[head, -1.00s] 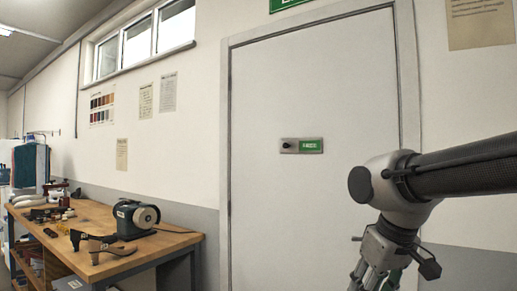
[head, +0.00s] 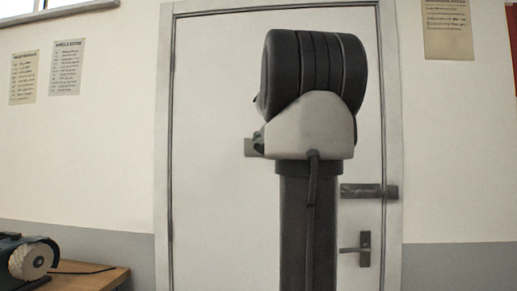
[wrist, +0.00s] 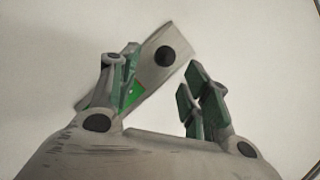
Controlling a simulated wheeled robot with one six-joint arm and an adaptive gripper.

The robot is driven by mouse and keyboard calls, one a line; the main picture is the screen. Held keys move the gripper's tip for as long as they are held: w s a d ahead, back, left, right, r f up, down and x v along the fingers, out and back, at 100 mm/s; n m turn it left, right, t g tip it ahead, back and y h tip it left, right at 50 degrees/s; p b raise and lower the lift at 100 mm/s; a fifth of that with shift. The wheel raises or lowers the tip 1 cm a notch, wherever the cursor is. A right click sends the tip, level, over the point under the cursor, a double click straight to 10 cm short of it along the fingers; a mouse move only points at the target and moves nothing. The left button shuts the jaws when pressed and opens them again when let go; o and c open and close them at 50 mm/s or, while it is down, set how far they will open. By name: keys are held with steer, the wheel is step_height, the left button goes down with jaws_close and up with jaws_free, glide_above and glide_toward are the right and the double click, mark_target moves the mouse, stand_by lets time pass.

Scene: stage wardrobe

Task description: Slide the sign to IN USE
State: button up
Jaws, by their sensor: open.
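The sign is a small grey plate (wrist: 178,42) on the white door, with a round black knob (wrist: 165,57) and a green panel (wrist: 131,97) partly behind my left finger. Its wording cannot be read. In the head view, only the plate's left end (head: 249,147) shows beside my arm, which hides the rest. My gripper (wrist: 161,66) is open in the wrist view, with its fingers on either side of the knob in the picture. I cannot tell whether either finger touches the knob or plate.
The door (head: 215,80) has a lever handle (head: 355,250) and a dark bar-shaped fitting (head: 368,191) low on its right side. A workbench (head: 98,276) with a grinder-like machine (head: 27,258) stands at the lower left. Paper notices hang on the wall.

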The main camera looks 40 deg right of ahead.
mark_target(257, 147)
steer(key=x, duration=0.6)
steer(key=shift+w+a, duration=0.25)
steer(key=shift+w, duration=0.2)
jaws_close()
